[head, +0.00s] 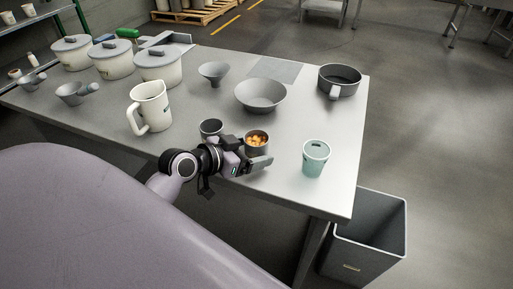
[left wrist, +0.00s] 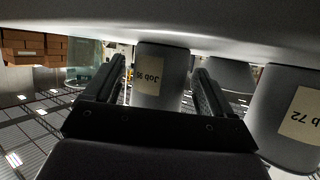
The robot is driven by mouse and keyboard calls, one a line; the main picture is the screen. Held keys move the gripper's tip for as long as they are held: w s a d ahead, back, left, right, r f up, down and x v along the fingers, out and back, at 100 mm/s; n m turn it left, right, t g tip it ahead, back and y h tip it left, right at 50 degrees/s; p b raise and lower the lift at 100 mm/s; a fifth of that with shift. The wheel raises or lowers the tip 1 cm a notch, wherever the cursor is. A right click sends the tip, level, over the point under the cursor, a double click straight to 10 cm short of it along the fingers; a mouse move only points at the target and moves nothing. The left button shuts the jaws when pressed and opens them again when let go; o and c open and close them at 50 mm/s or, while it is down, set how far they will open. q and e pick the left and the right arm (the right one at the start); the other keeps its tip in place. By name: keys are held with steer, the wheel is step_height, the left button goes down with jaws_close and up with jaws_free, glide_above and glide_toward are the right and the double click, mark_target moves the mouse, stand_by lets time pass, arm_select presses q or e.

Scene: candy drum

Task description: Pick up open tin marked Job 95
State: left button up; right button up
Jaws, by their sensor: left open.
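The open tin marked Job 95 (left wrist: 160,75) shows upside down in the left wrist view, its label facing my gripper. In the head view this tin (head: 265,152) is a small grey one holding orange pieces, near the table's front edge. My left gripper (head: 258,164) is open, on the near side of the tin. In the left wrist view its fingers (left wrist: 161,82) appear on either side of the tin; I cannot tell whether they touch it. A second tin, marked Job 72 (left wrist: 290,115), stands just left of it in the head view (head: 211,129). My right gripper is out of view.
A teal cup (head: 315,160) stands right of the tin. A white jug (head: 152,107) stands to the left, a grey bowl (head: 261,97) behind. A dark pan (head: 339,82) and lidded pots (head: 158,68) stand farther back. A grey bin (head: 370,265) is beside the table.

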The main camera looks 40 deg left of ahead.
arm_select(q)
steer(key=shift+x, duration=0.95)
steer(key=c, duration=1.1)
